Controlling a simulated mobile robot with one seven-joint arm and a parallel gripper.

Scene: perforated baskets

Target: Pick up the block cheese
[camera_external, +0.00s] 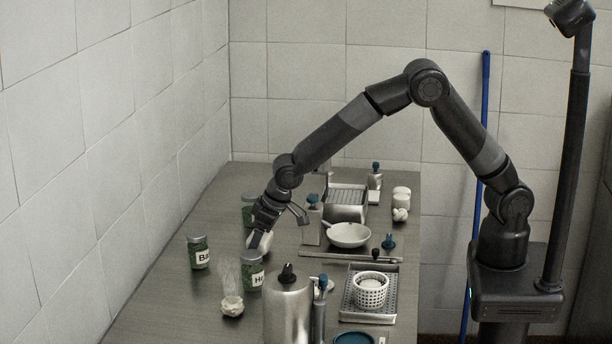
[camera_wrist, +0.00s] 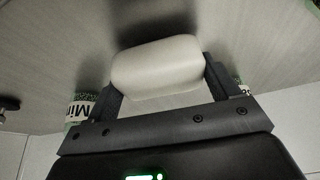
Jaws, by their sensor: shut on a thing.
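The block cheese (camera_wrist: 157,66) is a pale, off-white block with rounded edges. In the wrist view it sits between the two dark fingers of my gripper (camera_wrist: 162,80), which is shut on it. In the external view my gripper (camera_external: 259,236) points down low over the left part of the counter. The cheese (camera_external: 265,243) shows there only in part, as a pale patch by the fingers, with the rest hidden. I cannot tell whether it touches the counter.
Green labelled jars stand close around the gripper: one at left (camera_external: 198,253), one in front (camera_external: 251,271), one behind (camera_external: 248,210). A brush (camera_external: 231,303), a metal canister (camera_external: 287,308), a white bowl (camera_external: 349,235) and a perforated basket (camera_external: 370,291) are nearby.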

